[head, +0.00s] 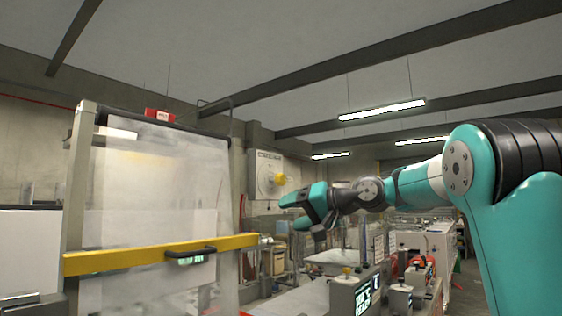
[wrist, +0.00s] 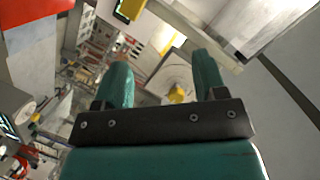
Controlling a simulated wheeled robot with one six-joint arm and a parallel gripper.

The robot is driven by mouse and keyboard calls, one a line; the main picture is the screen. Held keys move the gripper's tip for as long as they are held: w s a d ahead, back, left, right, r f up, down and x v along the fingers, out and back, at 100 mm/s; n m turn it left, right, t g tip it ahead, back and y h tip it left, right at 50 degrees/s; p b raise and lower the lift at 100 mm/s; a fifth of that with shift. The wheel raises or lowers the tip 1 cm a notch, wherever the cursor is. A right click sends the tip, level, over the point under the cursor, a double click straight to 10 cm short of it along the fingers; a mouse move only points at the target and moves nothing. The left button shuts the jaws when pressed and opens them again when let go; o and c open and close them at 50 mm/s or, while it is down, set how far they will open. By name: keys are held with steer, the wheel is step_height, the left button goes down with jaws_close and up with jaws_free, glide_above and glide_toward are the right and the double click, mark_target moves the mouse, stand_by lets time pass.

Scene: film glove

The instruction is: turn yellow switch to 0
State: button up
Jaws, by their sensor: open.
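A yellow switch (head: 278,179) sits on a grey wall box (head: 262,160) in the head view, in the middle distance. In the wrist view a yellow knob (wrist: 176,94) on a pale round plate shows between my fingers, and it looks like the same switch. Its exact setting is too small to read. My gripper (head: 288,211) is open and empty, in front of and below the box in the head view. In the wrist view both teal fingers of my gripper (wrist: 161,66) are spread apart, and the knob appears beyond them, with no contact visible.
A tall framed clear screen with a yellow bar (head: 130,259) stands at the left. A console with a lit display (head: 363,298) and a small yellow-topped knob (head: 346,271) stands at the lower right. Benches and equipment fill the background.

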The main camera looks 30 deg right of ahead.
mark_target(283, 180)
steer(key=s+d+r+m+t+p, duration=0.1)
steer(key=d+r+m+t+p, duration=0.15)
steer(key=d+r, duration=0.75)
steer(key=shift+n+t+h, duration=0.25)
steer(key=shift+t+h, duration=0.1)
steer(key=shift+h, duration=0.05)
steer(key=p+x, duration=0.2)
steer(key=x, duration=0.3)
steer(key=p+x, duration=0.2)
steer(key=x, duration=0.3)
steer(key=f+p+x, duration=0.1)
steer(key=p+x, duration=0.2)
steer(key=x, duration=0.2)
steer(key=shift+w+d, duration=0.2)
steer(key=shift+d, duration=0.05)
steer(key=shift+w+a+f, duration=0.15)
steer(key=shift+w, duration=0.3)
steer(key=c, duration=0.9)
